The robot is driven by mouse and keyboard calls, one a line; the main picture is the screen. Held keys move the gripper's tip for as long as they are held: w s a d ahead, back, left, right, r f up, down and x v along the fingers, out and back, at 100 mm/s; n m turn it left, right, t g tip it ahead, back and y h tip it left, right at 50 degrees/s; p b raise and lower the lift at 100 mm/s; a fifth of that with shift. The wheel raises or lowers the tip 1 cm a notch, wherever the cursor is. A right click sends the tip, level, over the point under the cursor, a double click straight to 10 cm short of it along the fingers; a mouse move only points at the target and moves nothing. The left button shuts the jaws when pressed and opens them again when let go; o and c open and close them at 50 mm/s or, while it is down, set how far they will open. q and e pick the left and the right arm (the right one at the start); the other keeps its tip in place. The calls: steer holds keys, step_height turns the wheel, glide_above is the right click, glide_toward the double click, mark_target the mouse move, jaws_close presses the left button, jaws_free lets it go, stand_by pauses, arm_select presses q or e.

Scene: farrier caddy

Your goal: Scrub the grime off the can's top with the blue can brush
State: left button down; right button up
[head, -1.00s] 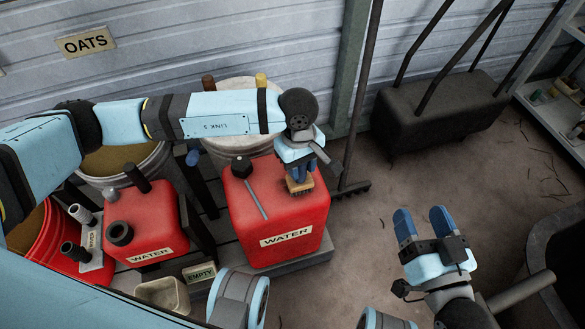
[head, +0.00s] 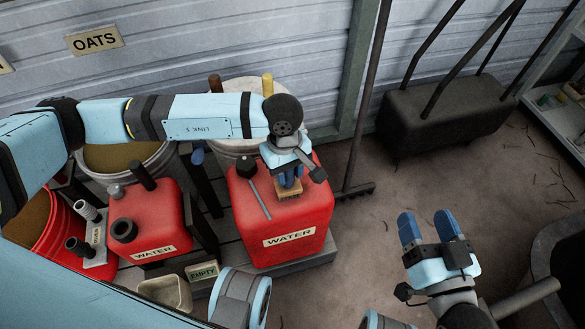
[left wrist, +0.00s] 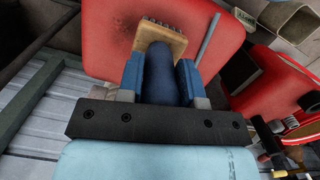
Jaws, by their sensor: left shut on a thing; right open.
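The large red can (head: 285,222) with a WATER label stands on a grey slatted platform, with a dark cap and a grey rod on its top. My left gripper (head: 288,178) is shut on the blue handle of the can brush (head: 289,193), whose tan block is bristles-down at the can's top, right of the rod. In the left wrist view the brush (left wrist: 160,38) shows between the fingers; whether its bristles touch is hard to tell. A faint dark patch, perhaps grime, shows on the can (left wrist: 100,45) there. My right gripper (head: 430,222) is open and empty over the floor.
A smaller red WATER can (head: 150,215) stands to the left, with a red bucket (head: 32,240) beyond it. An EMPTY sign (head: 202,272) and a small tub (head: 166,292) are in front. Pale buckets stand behind.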

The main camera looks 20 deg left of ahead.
arm_select(q)
steer(key=shift+d, duration=0.1)
steer(key=shift+w+d+b, duration=0.45)
steer(key=shift+w+d, duration=0.15)
steer(key=shift+d, duration=0.25)
steer(key=shift+w+d+b, duration=0.45)
steer(key=shift+w+d, duration=0.15)
steer(key=shift+d, duration=0.25)
arm_select(e)
step_height(320, 180, down, 2)
steer(key=shift+f, duration=0.1)
arm_select(q)
steer(key=shift+r, duration=0.1)
steer(key=shift+r+p, duration=0.3)
steer(key=shift+r, duration=0.45)
arm_select(e)
steer(key=shift+r, duration=0.3)
steer(key=shift+a+r, duration=0.1)
steer(key=shift+r, duration=0.05)
arm_select(q)
step_height(320, 180, up, 5)
steer(key=shift+r+p, duration=0.1)
steer(key=shift+p, duration=1.15)
arm_select(e)
step_height(320, 180, up, 8)
steer(key=a+t+y, duration=0.1)
steer(key=shift+r+y, duration=0.15)
steer(key=shift+y, duration=0.15)
